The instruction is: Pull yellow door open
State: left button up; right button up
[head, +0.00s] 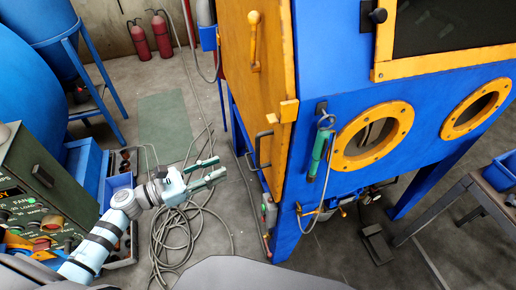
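The yellow door (237,85) is on the left side of the blue blasting cabinet (340,90) and looks closed. A yellow lever (254,42) sits on its upper part. A dark grey bar handle (261,149) sits near its lower front edge. My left gripper (217,168) is left of the handle, apart from it, its fingers pointing right toward the door. Its two fingers are spread with a gap between them and nothing in it. My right gripper is not in the view.
A green control box (38,180) and blue bins (88,165) stand at the left near my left arm. Loose cables (180,235) lie on the floor below the gripper. Red fire extinguishers (139,40) stand at the back. A metal table (470,195) is at the right.

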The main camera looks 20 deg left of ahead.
pick_arm(q)
jog(key=p, duration=0.2)
send_over(258, 164)
jog(key=shift+w, duration=0.35)
jog(key=shift+a+f, duration=0.1)
grip_shut()
